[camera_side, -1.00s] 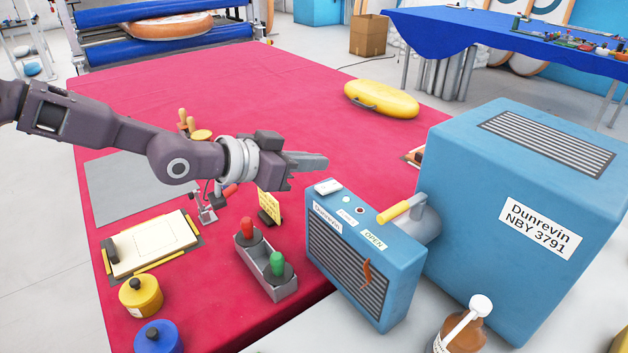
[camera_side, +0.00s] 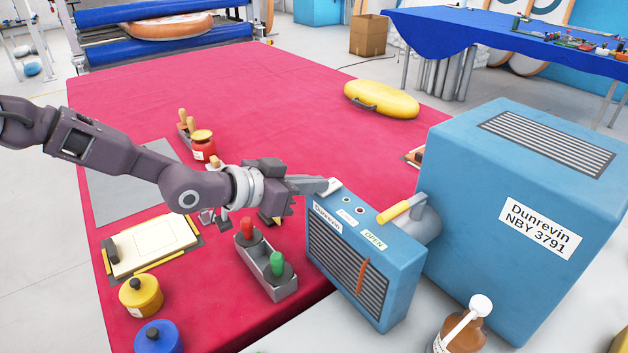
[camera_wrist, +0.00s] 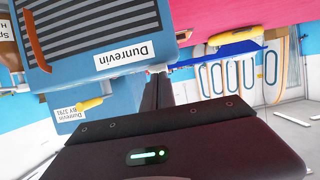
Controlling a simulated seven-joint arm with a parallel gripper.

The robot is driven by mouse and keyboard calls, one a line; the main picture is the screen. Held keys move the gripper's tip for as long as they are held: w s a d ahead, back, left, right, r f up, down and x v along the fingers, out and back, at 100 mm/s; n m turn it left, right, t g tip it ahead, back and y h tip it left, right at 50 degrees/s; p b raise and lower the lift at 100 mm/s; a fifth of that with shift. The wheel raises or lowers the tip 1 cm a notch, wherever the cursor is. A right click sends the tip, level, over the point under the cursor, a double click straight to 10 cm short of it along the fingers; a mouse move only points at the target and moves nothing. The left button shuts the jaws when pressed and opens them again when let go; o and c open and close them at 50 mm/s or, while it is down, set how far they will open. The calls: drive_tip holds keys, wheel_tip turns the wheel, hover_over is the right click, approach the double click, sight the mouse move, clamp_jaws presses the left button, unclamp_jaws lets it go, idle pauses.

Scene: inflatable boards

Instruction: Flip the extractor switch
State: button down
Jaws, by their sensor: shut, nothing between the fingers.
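The extractor is a blue box (camera_side: 399,262) with a striped grille and a Dunrevin label, at the table's front right edge. Its pale switch (camera_side: 336,183) is at the top left corner, partly covered by my fingertips. My gripper (camera_side: 324,187) is shut and empty, with its tips at the switch, seemingly touching it. In the wrist view the extractor (camera_wrist: 80,72) appears upside down at the upper left. My shut fingers (camera_wrist: 157,88) reach toward its edge there; the switch cannot be made out.
A large blue cabinet (camera_side: 470,215) stands right of the extractor, joined by a grey duct with a yellow handle (camera_side: 393,212). A tray with red and green knobs (camera_side: 278,284) sits below my gripper.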

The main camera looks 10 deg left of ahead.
drive_tip(key=shift+r, duration=0.7)
drive_tip(key=shift+r, duration=0.1)
drive_tip(key=v, duration=1.1)
drive_tip(key=shift+r, duration=0.35)
drive_tip(key=shift+s+a, duration=0.15)
drive_tip(key=shift+a, duration=0.05)
